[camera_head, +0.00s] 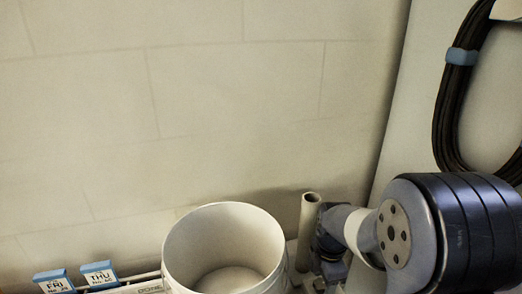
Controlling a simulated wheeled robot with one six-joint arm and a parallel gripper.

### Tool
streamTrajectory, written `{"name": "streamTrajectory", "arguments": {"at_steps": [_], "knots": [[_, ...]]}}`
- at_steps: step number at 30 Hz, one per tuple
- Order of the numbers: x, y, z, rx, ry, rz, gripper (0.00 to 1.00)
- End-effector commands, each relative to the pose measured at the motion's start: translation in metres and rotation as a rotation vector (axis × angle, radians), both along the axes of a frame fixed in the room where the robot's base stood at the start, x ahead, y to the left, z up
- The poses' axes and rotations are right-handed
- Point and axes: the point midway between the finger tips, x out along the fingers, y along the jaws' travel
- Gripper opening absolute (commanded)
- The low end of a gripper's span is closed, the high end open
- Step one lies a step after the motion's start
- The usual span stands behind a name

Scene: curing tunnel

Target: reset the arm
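My arm comes in at the lower right, with a large dark blue joint nearest the camera. A pale link and a smaller dark joint lie to its left. I cannot make out my gripper or its fingers in this view, and I see nothing held.
A white, open, round container (178,262) stands at the bottom centre, left of my arm. A grey upright tube (308,228) is between them. Blue-topped tags marked FRI (54,283) and THU (99,276) are lower left. A black cable coil (447,115) hangs upper right. A pale block wall (200,95) is behind.

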Motion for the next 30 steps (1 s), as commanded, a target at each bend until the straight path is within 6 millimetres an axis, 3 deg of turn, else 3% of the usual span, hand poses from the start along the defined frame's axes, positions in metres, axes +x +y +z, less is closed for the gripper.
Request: {"name": "streamTrajectory", "arguments": {"at_steps": [5,9,15,30], "knots": [[0.000,0.000,0.000,0.000,0.000,0.140,0.56],[0.001,0.000,0.026,-0.001,-0.005,0.140,0.56],[0.001,0.000,0.043,-0.001,-0.002,0.138,0.56],[0.000,0.000,0.046,-0.002,-0.002,0.127,0.56]]}}
